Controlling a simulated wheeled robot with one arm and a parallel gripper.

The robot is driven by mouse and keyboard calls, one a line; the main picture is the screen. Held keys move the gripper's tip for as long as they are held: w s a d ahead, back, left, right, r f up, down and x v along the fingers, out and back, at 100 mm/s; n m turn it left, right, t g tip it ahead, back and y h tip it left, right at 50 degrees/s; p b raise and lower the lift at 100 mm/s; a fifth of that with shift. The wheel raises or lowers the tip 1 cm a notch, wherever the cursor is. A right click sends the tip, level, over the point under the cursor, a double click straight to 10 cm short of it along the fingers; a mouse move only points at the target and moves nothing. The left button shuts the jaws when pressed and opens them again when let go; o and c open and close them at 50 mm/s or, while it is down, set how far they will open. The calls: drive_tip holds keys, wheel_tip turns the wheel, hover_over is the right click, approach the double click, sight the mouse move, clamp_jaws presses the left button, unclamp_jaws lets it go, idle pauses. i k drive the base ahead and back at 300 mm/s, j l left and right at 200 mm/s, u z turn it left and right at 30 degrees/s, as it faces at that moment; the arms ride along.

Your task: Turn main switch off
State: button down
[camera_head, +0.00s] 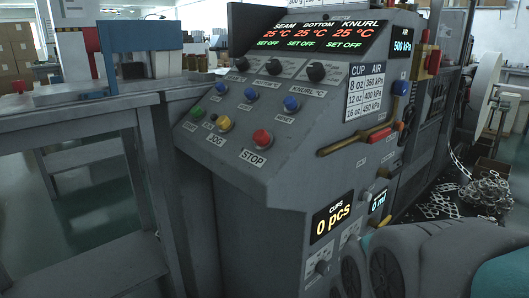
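A grey machine cabinet (255,190) with a sloped control panel fills the middle. On its right side, near the top, is a small red and yellow switch unit (433,62). It looks like a main switch, but its label and position are too small to read. The panel displays (312,33) are lit and show 25 °C and SET OFF in several places. The AIR display (402,46) reads 500 kPa and the CUPS display (332,217) reads 0 pcs. My grey and teal arm links show at the bottom right. My gripper is not in view.
A red STOP button (262,138), several coloured buttons and black knobs (316,71) sit on the panel. A brown and red lever (365,138) sticks out from the machine's right side. A grey table frame (75,118) stands left; metal scrap (487,190) lies at right.

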sight(432, 64)
drive_tip(key=i+l, duration=0.15)
drive_tip(key=l, duration=0.25)
drive_tip(key=i+l, duration=0.15)
drive_tip(key=l, duration=0.25)
drive_tip(key=i+l, duration=0.15)
drive_tip(key=l, duration=0.2)
drive_tip(key=i+l+u, duration=0.1)
drive_tip(key=l, duration=0.3)
drive_tip(key=i+l, duration=0.15)
drive_tip(key=l, duration=0.25)
drive_tip(key=i+l, duration=0.15)
drive_tip(key=l, duration=0.25)
drive_tip(key=i+l, duration=0.1)
drive_tip(key=l, duration=0.3)
drive_tip(key=u, duration=0.05)
